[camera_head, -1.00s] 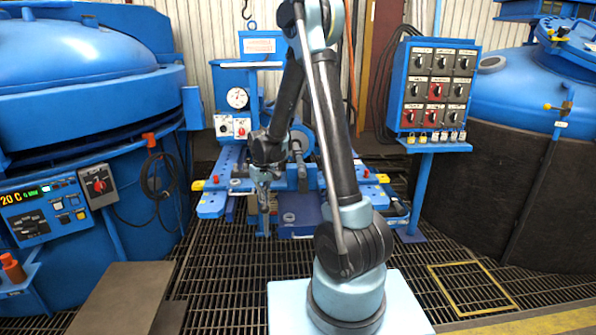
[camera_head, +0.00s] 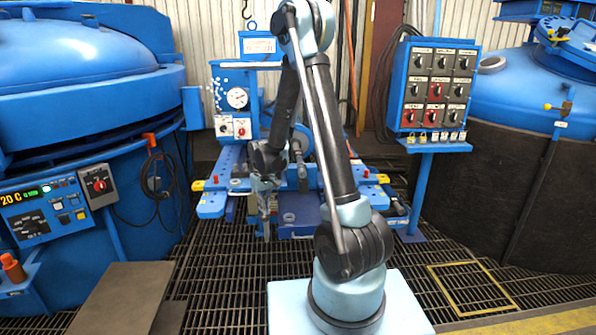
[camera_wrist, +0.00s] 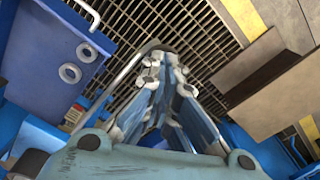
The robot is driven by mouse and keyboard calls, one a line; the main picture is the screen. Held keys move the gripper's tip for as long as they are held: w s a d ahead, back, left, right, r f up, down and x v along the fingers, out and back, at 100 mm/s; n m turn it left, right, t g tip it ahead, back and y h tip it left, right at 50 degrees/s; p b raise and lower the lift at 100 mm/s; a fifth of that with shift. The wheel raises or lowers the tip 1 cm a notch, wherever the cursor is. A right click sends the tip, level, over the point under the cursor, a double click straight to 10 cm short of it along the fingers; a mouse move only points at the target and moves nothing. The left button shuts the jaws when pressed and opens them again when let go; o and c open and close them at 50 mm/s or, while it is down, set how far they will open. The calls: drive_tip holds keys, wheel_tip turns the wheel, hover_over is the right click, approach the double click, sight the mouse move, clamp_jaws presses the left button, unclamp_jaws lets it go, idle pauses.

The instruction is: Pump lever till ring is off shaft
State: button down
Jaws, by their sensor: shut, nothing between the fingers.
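The blue press (camera_head: 238,78) stands behind my arm in the head view, with a round white gauge (camera_head: 237,98). Its shaft and ring are mostly behind my arm; I cannot make out whether they touch. My gripper (camera_head: 266,210) points down in front of the press bed's left half. In the wrist view my gripper (camera_wrist: 163,62) has its fingers together and empty. A thin grey bent rod (camera_wrist: 118,80), possibly the lever, runs beside the fingertips on their left. I cannot tell whether they touch it.
A control panel (camera_head: 437,88) on a blue post stands right of the press. Large blue vessels flank both sides. A blue box with a handle (camera_wrist: 62,50) is at upper left in the wrist view. Grating floor (camera_head: 225,265) is open in front.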

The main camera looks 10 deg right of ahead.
drive_tip(key=f, duration=0.2)
drive_tip(key=s+f, duration=0.1)
drive_tip(key=f, duration=0.1)
wheel_tip(320, 180, up, 11)
drive_tip(key=w, duration=0.2)
drive_tip(key=shift+w, duration=0.35)
drive_tip(key=shift+f, duration=0.1)
drive_tip(key=s+f, duration=0.1)
drive_tip(key=f, duration=0.6)
drive_tip(key=s+f, duration=0.1)
drive_tip(key=f, duration=0.2)
drive_tip(key=shift+s+f, duration=0.35)
drive_tip(key=shift+f, duration=0.05)
drive_tip(key=shift+r, duration=0.1)
wheel_tip(320, 180, up, 11)
drive_tip(key=w, duration=0.2)
drive_tip(key=shift+w, duration=0.4)
